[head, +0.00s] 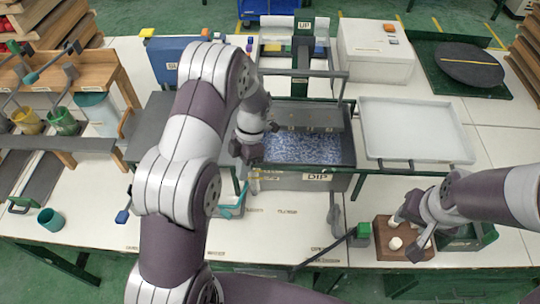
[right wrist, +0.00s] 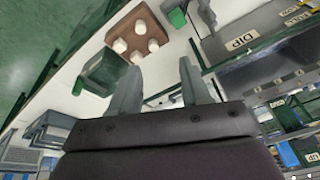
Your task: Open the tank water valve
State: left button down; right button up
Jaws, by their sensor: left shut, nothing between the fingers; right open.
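The tank (head: 310,182), a grey box with a DIP label on its front, stands at the table's middle and holds speckled bluish water (head: 300,148). I cannot clearly make out its valve; small yellow labels (head: 264,175) show at its front left corner, partly behind my left arm. My left gripper (head: 246,154) is shut and empty at the tank's left edge, above its front left corner. My right gripper (head: 412,238) is open and empty at the right front, over a brown block with white pegs (head: 394,243). The block also shows in the right wrist view (right wrist: 138,38), beyond the fingers (right wrist: 160,82).
A white tray (head: 415,128) lies right of the tank. A green-capped thing (head: 362,231) stands left of the brown block. Teal-handled tools (head: 232,208) lie before the tank. Cups (head: 62,121) stand at the left rack. The front middle tabletop is mostly clear.

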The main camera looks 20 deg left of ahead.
pick_arm(q)
jog(key=s+a+f+n+b, duration=0.1)
jog(key=s+f+n+b, duration=0.1)
jog(key=s+f+n, duration=0.3)
jog(key=x, duration=0.3)
jog(key=shift+w+a+f, duration=0.25)
jog(key=shift+f, duration=0.05)
pick_arm(e)
jog(key=s+f, duration=0.1)
jog(key=s+n+g, duration=0.1)
jog(key=s, duration=0.1)
jog(key=s+f+n, duration=0.1)
jog(key=s, duration=0.1)
jog(key=shift+a+f+g, duration=0.2)
jog(key=shift+f+g, duration=0.1)
pick_arm(q)
jog(key=shift+s, duration=0.1)
